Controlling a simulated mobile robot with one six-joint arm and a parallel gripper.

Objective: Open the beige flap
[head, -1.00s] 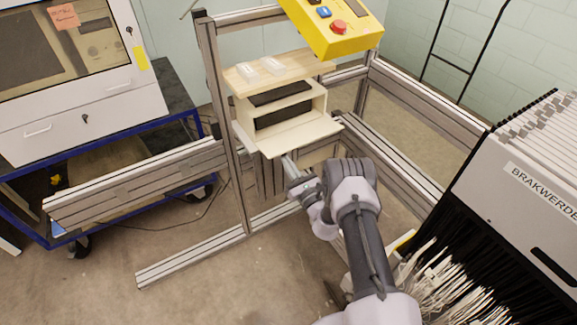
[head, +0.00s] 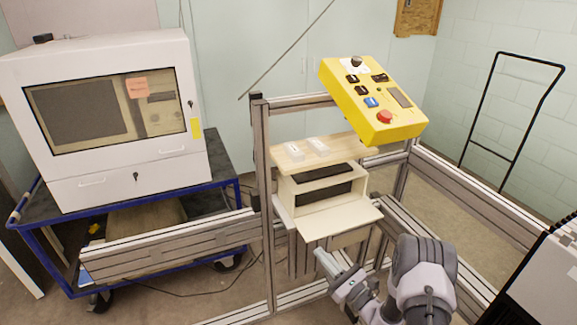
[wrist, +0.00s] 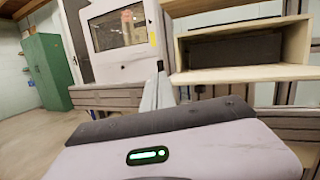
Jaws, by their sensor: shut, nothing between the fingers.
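The beige flap (head: 340,219) is folded down and juts out nearly level from the front of a small beige box. The box's dark interior (head: 322,192) is exposed. In the wrist view the flap (wrist: 245,73) shows as a thin pale ledge at upper right, below the dark opening. My gripper (head: 320,254) is shut and empty. It appears just below the flap's front-left corner, with a small gap in the picture; the exact depth is hard to tell. Its narrow grey fingers (wrist: 159,88) also show in the wrist view, left of the flap.
A wooden shelf (head: 350,155) with two clear pieces lies above the box. A yellow control panel (head: 375,105) sits at upper right. Aluminium rails (head: 263,190) frame the box. A white cabinet (head: 110,105) on a blue cart stands left. Open floor shows in front.

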